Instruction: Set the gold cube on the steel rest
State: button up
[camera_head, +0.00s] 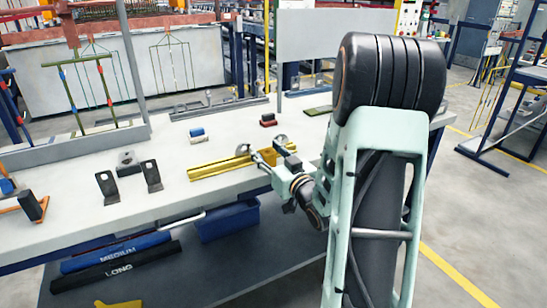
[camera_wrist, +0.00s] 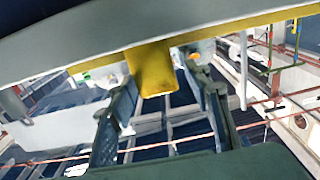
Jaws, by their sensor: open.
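A long gold bar (camera_head: 218,167) lies on the grey worktable, passing behind my gripper. I cannot make out a separate gold cube in the head view. In the wrist view a gold block (camera_wrist: 152,70) shows between my finger tips, against a long gold edge (camera_wrist: 225,29); I cannot tell whether they are one piece. My gripper (camera_head: 263,155) is open at the bar, its fingers apart on either side of the gold block in the wrist view (camera_wrist: 162,95). A small grey metal block with a dark top (camera_head: 128,163) may be the steel rest.
Two dark upright brackets (camera_head: 108,187) stand left of the gold bar. A blue and white block (camera_head: 197,135) and a dark red block (camera_head: 267,120) sit farther back. A hanging rack (camera_head: 88,90) stands at the back left. Table space between brackets and bar is clear.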

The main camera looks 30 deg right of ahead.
jog(key=s+p, duration=0.3)
jog(key=s, duration=0.6)
jog(key=shift+s+d+r, duration=0.15)
jog(key=shift+d+r, duration=0.1)
jog(key=shift+r, duration=0.05)
jog(key=s+p, duration=0.2)
jog(key=p, duration=0.6)
jog(key=shift+s+f, duration=0.1)
jog(key=shift+s, duration=0.1)
jog(key=shift+o, duration=0.6)
jog(key=shift+s, duration=0.1)
